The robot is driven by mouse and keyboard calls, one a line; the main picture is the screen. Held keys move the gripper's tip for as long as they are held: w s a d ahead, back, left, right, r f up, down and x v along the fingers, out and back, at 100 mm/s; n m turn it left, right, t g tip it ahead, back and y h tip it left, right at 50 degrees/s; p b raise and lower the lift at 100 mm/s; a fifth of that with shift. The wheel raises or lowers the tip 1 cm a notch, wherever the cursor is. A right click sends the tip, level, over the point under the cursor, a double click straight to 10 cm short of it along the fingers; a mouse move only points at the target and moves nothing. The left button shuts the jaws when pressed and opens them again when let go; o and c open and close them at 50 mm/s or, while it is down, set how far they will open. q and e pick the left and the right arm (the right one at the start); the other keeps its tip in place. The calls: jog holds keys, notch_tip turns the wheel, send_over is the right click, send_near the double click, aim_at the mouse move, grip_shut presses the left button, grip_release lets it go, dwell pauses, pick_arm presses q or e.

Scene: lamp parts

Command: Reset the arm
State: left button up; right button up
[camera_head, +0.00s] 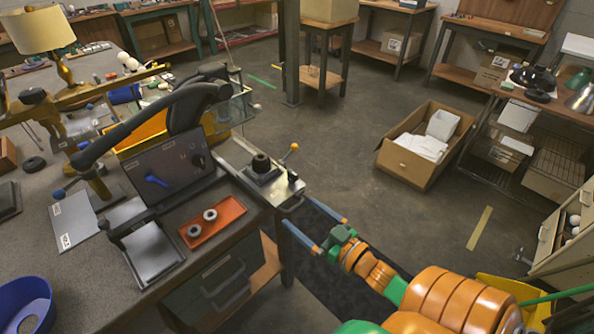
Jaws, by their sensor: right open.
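My right arm (443,296), orange and green, comes in from the bottom right. My right gripper (299,210) has two long blue fingers spread apart, with nothing between them. It is over the floor beside the front right corner of the workbench (232,238). The fingertips point toward a metal vise-like fixture (262,170) on that corner; whether they touch the bench edge cannot be told. My left gripper is not in view.
An orange tray (205,221) with two small rings lies on the bench near a dark upright panel (165,172). A lamp (40,32) stands at the back left. An open cardboard box (420,143) and a shelf unit (545,140) are at right. The middle floor is clear.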

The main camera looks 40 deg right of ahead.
jog(key=s, duration=0.4)
jog(key=shift+s+d, duration=0.1)
